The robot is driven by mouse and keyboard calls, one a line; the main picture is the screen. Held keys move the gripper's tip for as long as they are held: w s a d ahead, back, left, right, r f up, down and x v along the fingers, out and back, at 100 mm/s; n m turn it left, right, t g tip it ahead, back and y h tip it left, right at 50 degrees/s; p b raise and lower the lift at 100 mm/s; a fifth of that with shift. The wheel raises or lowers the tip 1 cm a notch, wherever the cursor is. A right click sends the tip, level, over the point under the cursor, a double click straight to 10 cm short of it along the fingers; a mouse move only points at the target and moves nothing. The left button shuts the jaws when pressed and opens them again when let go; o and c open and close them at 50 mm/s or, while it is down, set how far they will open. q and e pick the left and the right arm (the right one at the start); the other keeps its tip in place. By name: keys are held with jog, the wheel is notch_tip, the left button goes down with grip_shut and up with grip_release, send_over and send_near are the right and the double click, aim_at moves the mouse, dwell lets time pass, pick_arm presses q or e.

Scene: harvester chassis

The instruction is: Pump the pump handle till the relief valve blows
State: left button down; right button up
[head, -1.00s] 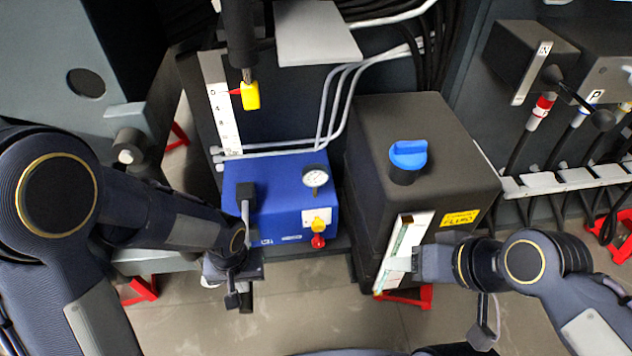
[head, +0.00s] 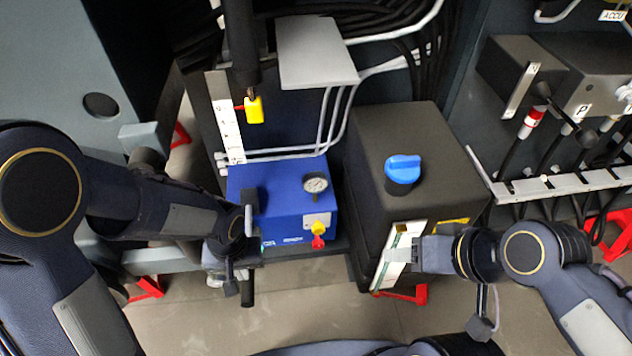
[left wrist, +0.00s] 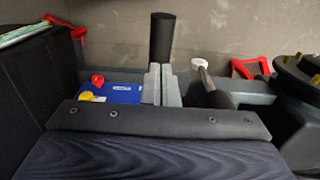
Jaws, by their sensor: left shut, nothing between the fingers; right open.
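The blue pump box (head: 280,215) carries a round gauge (head: 315,184), a yellow knob (head: 318,227) and a red knob (head: 317,242). I cannot tell which part is the relief valve. The pump handle's grey lever (head: 248,220) runs from a black block on the box's left side toward my left gripper (head: 236,276); its black grip (head: 247,293) shows below the gripper. In the left wrist view the black grip (left wrist: 162,38) stands just beyond the shut, empty fingers (left wrist: 163,84). My right gripper (head: 398,255) is open in front of the dark tank's sight strip (head: 392,262).
The dark tank (head: 420,140) with a blue cap (head: 404,170) stands right of the pump. A grey shelf plate (head: 315,55) juts out above. Hoses and a white rail (head: 560,183) lie at right.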

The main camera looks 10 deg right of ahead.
dwell(0.7)
pick_arm(q)
notch_tip(320, 180, up, 8)
jog(key=p, duration=0.1)
jog(key=s+a+r+n+t+h, duration=0.2)
jog(key=s+a+r+t, duration=0.3)
jog(key=s+a+r, duration=0.5)
jog(key=shift+s+a+r+t+h, duration=0.35)
jog(key=shift+a+h, duration=0.1)
jog(key=shift+h, duration=0.45)
